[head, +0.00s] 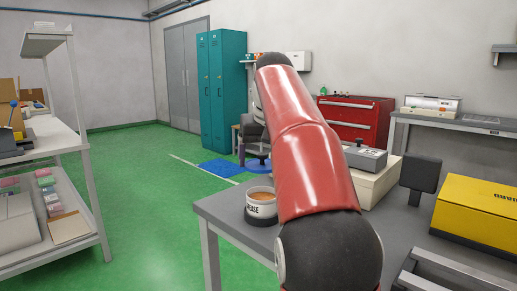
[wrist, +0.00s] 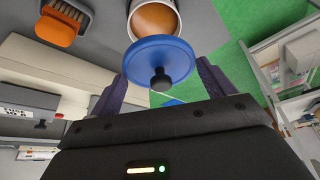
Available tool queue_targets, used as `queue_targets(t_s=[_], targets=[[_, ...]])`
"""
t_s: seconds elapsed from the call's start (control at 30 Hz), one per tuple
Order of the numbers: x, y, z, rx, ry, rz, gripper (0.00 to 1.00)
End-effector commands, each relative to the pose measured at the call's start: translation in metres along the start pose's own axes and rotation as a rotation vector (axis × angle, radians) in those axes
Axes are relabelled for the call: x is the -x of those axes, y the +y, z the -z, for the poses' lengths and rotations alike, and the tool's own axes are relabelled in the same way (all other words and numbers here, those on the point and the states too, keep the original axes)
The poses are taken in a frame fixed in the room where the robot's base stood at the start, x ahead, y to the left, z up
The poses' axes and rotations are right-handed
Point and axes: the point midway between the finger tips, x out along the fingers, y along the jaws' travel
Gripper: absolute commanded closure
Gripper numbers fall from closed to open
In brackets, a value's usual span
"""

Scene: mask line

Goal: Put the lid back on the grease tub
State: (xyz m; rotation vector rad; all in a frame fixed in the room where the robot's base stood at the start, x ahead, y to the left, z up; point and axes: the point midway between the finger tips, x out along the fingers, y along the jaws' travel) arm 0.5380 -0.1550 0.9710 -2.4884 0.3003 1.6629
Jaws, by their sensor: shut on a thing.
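The grease tub (head: 262,208) is white with dark lettering and stands open near the left corner of the grey workbench. Its brown contents show in the wrist view, where the tub (wrist: 135,8) is at the top edge. The blue lid (wrist: 150,52) has a black knob that faces the wrist camera. My gripper (wrist: 160,75) is shut on the lid, with a finger at either side of its rim. In the head view the lid (head: 258,167) appears just above the tub, apart from it. My arm hides part of the gripper there.
An orange-backed brush (wrist: 58,32) lies on the bench (head: 225,212) beside the tub. A grey device on a pale box (head: 376,186), a dark upright panel (head: 419,174) and a yellow case (head: 475,212) stand to the right. Green floor is open to the left.

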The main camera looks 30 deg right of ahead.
Motion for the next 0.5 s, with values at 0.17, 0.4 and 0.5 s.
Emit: queue_targets(t_s=[0.17, 0.4, 0.5], targets=[[-0.009, 0.000, -0.004, 0.000, 0.000, 0.000, 0.40], [-0.033, 0.000, -0.014, 0.000, 0.000, 0.000, 0.40], [-0.041, 0.000, -0.017, 0.000, 0.001, 0.000, 0.40]])
